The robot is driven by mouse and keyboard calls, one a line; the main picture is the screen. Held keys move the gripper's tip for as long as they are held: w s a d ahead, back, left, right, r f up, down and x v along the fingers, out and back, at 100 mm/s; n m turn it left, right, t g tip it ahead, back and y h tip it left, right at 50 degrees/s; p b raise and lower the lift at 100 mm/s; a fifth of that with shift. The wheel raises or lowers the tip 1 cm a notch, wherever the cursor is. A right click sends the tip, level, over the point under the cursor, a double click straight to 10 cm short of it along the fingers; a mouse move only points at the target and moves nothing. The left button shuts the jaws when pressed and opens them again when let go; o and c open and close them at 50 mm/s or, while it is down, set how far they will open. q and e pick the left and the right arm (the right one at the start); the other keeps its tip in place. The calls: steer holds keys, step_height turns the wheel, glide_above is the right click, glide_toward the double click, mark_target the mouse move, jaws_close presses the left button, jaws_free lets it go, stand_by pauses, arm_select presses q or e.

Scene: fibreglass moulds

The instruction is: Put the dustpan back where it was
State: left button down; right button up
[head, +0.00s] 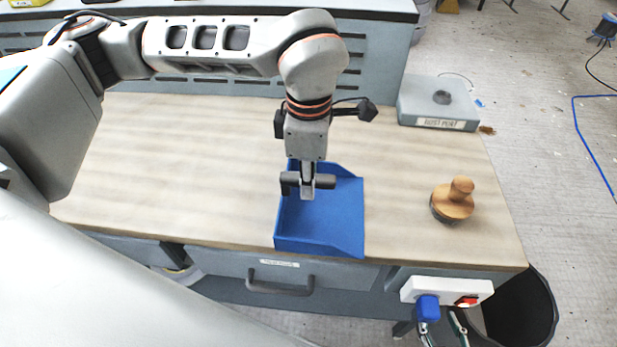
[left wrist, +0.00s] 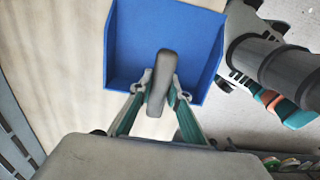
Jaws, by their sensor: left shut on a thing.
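The blue dustpan (head: 335,215) is at the front edge of the wooden bench top, left of the wooden-knobbed tool. Its open tray also shows in the left wrist view (left wrist: 165,40). My left gripper (head: 307,190) points down over the pan and is shut on its dark grey handle (left wrist: 161,80), which sits between the two fingers. I cannot tell whether the pan touches the bench or hangs just above it. My right gripper (head: 441,330) shows only by its fingertips at the bottom edge, apart and empty, below the white socket strip.
A round wooden-knobbed tool (head: 453,200) stands on the bench at right. A grey labelled box (head: 437,103) is at the back right corner. A white socket strip (head: 447,291) with a blue plug is on the front edge. A dark bin (head: 535,310) stands beside it. The bench's left part is clear.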

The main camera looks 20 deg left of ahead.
arm_select(q)
steer(key=shift+f, duration=0.2)
steer(key=c, duration=1.9)
jaws_free()
steer(key=shift+r, duration=0.1)
step_height(320, 180, up, 12)
steer(key=shift+r+b, duration=0.15)
steer(key=shift+b, duration=0.2)
steer(key=shift+s, duration=0.1)
